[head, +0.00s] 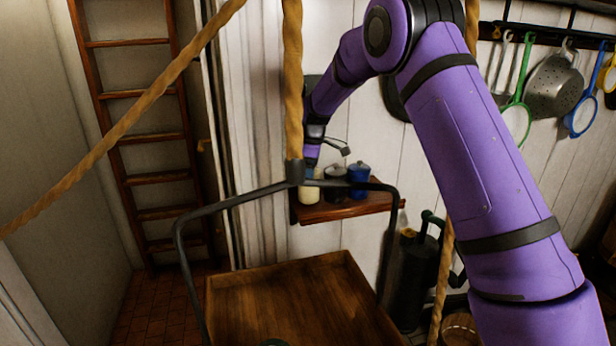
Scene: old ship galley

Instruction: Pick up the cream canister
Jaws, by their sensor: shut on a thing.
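The cream canister (309,191) is at the left end of a small wooden wall shelf (348,209). My gripper (311,168) comes down from above and is shut on the canister. The fingers are small and partly hidden behind a dark metal bar, so the exact grip is hard to see. The canister looks upright and at shelf height; I cannot tell whether its base touches the shelf.
A dark canister (335,187) and a blue canister (359,174) stand close to its right. A wooden tray (290,290) with a dark metal frame (236,201) hangs from a rope (292,80) in front. Utensils and a colander (553,88) hang at the right.

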